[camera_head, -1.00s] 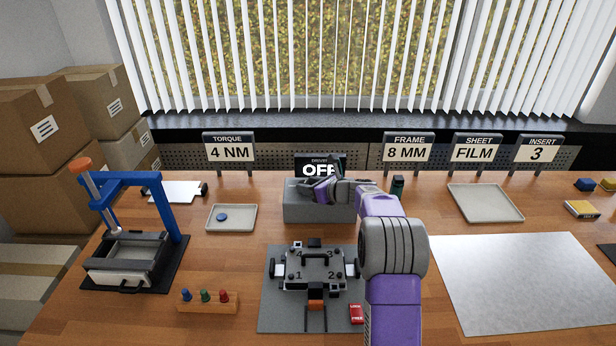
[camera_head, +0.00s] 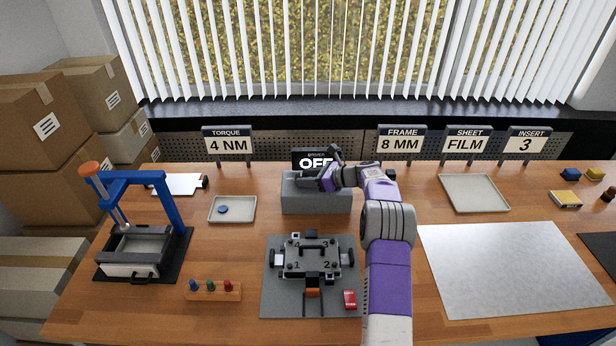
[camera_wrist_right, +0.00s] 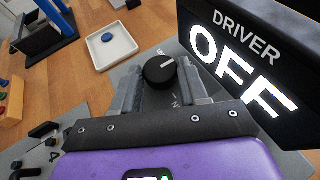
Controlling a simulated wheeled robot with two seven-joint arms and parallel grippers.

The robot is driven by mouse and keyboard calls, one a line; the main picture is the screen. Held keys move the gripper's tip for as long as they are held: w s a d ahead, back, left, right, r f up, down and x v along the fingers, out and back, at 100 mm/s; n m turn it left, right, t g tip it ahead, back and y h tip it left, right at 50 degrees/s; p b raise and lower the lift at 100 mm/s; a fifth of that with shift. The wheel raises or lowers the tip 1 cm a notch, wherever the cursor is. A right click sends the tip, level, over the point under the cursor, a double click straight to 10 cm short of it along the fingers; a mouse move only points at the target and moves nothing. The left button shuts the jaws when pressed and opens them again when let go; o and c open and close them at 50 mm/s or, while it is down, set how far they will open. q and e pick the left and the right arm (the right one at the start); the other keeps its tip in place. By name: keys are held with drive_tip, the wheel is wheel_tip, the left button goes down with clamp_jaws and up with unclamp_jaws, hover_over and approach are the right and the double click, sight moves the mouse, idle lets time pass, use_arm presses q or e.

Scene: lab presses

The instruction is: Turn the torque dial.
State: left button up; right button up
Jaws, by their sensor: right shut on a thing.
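The torque dial (camera_wrist_right: 159,71) is a round black knob with a white pointer mark, on top of a grey driver box (camera_head: 316,202). My right gripper (camera_head: 309,178) reaches over the box from the right. In the right wrist view, its two grey fingers stand on either side of the dial, shut on it. Marks around the dial are partly hidden and too small to read. The black driver display (camera_wrist_right: 245,65) behind it reads OFF. The torque sign (camera_head: 227,140) reads 4 NM. In the head view, the gripper hides the dial. My left gripper is not in view.
A tray with a blue disc (camera_head: 234,218) stands left of the box. A grey fixture (camera_head: 312,258) on a mat lies in front. A blue-framed press (camera_head: 150,215) stands at the left. Signs for frame, sheet and insert stand behind, and a pale sheet (camera_head: 500,270) lies right.

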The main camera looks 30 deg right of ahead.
drive_tip(key=o, duration=1.1)
drive_tip(key=shift+c, duration=0.2)
drive_tip(key=p+v, duration=0.1)
drive_tip(key=v, duration=0.6)
drive_tip(key=shift+s+d+r, duration=0.1)
drive_tip(key=shift+s+r, duration=0.05)
drive_tip(key=shift+s, duration=0.05)
